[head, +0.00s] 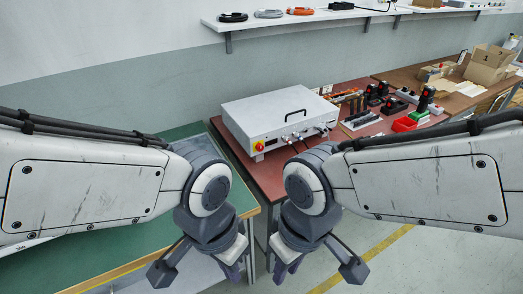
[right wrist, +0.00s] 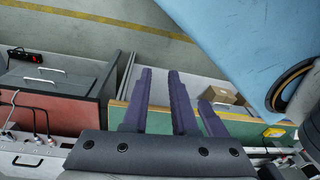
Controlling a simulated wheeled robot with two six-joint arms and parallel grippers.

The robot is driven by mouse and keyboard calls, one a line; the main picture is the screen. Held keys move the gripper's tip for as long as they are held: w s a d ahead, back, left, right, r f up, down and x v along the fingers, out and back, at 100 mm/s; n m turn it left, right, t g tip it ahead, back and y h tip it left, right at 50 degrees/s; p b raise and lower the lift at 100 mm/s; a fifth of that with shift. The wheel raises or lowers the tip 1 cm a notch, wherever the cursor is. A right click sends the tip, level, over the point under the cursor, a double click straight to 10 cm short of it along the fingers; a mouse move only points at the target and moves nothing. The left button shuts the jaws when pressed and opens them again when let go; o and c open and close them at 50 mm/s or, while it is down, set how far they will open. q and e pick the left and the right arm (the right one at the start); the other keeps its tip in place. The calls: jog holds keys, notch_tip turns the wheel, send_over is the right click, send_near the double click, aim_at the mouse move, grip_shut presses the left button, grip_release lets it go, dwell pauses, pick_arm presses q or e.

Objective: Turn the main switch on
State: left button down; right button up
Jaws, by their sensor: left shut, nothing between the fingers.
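The main switch (head: 259,147) is a red knob on a yellow plate at the left end of the front of a white control box (head: 275,118). Its exact turn position is too small to tell. My left gripper (head: 232,272) is shut and empty, low in the head view, below and left of the switch. My right gripper (head: 284,270) hangs close to its right, also away from the switch. In the right wrist view its purple fingers (right wrist: 160,95) stand a little apart with nothing between them. Neither gripper touches the box.
The box stands on a red-topped bench (head: 262,180) beside a green-topped table (head: 110,245). Cables and connectors (head: 300,137) stick out of the box's front. Red bins (head: 404,124) and tools lie to its right. A wall shelf (head: 300,18) is above. The floor at right is clear.

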jog(key=o, duration=0.5)
jog(key=shift+w+a+f+t+b, duration=0.15)
jog(key=shift+w+f+b, duration=0.1)
jog(key=shift+w+f, duration=0.15)
jog(key=shift+w+a+f+t+b, duration=0.15)
jog(key=shift+w+f+b, duration=0.15)
jog(key=shift+w, duration=0.2)
jog(key=t+y+b, duration=0.7)
jog(key=t+b, duration=0.8)
jog(key=b, duration=0.7)
send_near(261, 148)
jog(key=s, duration=0.1)
jog(key=s+d, duration=0.1)
jog(key=shift+s+f+n, duration=0.35)
jog(key=shift+f+n, duration=0.05)
jog(key=shift+w+d, duration=0.1)
jog(key=shift+d, duration=0.05)
jog(key=x, duration=1)
jog(key=shift+w+r, duration=0.2)
jog(key=shift+r, duration=0.15)
